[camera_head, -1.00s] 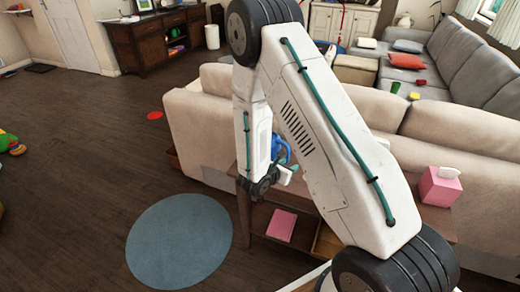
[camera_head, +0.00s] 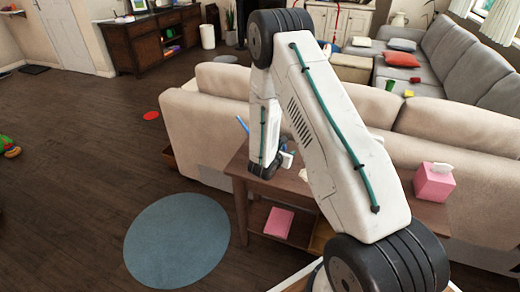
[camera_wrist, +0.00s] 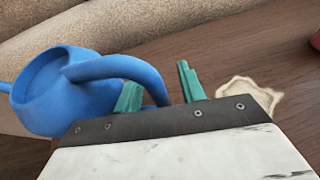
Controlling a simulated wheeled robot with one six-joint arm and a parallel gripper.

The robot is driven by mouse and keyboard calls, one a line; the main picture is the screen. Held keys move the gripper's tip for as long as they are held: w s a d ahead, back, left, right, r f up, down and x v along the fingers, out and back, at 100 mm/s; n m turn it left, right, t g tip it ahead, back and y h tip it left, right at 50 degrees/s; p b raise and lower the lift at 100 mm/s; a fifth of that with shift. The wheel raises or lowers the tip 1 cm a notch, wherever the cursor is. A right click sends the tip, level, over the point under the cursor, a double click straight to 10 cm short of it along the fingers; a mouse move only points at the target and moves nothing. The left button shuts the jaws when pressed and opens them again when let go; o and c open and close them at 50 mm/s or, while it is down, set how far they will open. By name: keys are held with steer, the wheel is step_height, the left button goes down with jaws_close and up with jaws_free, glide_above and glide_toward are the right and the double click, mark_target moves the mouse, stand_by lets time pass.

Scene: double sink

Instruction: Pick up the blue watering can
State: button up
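The blue watering can (camera_wrist: 62,98) fills the left of the wrist view, on the brown wooden table. Its curved handle (camera_wrist: 118,66) arches right, toward my fingers. My gripper (camera_wrist: 157,88) has its two teal fingers apart. The handle's far end drops between them, with the left finger overlapping the can's side of the loop. I cannot tell whether either finger touches it. In the head view my arm hides most of the can; a thin blue part (camera_head: 242,125) shows left of my forearm.
The wooden table (camera_head: 400,206) stands behind the beige sofa (camera_head: 205,125). A pink tissue box (camera_head: 433,183) is at its right. A pale irregular object (camera_wrist: 250,95) lies right of my fingers. A pink item (camera_head: 279,223) lies on the lower shelf.

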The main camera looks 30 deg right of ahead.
jaws_close()
steer(key=shift+r, duration=0.1)
